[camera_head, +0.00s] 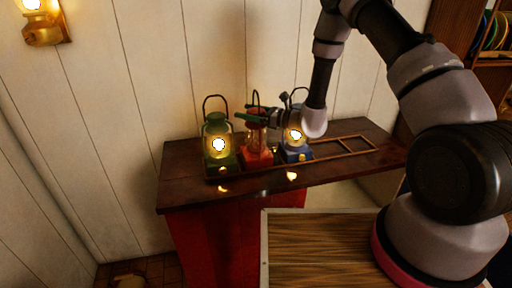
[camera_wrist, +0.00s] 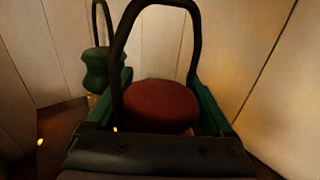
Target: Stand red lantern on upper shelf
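The red lantern (camera_head: 257,155) stands upright on the dark counter, between the green lantern (camera_head: 218,150) and the blue lantern (camera_head: 297,152). Its glass looks unlit, while the other two glow. My gripper (camera_head: 250,113) reaches in from the right at the height of its top. In the wrist view the green fingers lie on either side of the red cap (camera_wrist: 162,105), with the bail handle arching above. The fingers are wide apart; whether they touch the lantern is hard to tell. The green lantern's top (camera_wrist: 97,68) shows beyond the left finger.
A wooden rack (camera_head: 350,146) with empty compartments extends right of the blue lantern. A wooden shelf unit (camera_head: 488,62) with plates is at the upper right. A lit wall lamp (camera_head: 42,28) hangs at upper left. A wood-topped surface (camera_head: 315,245) is in front.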

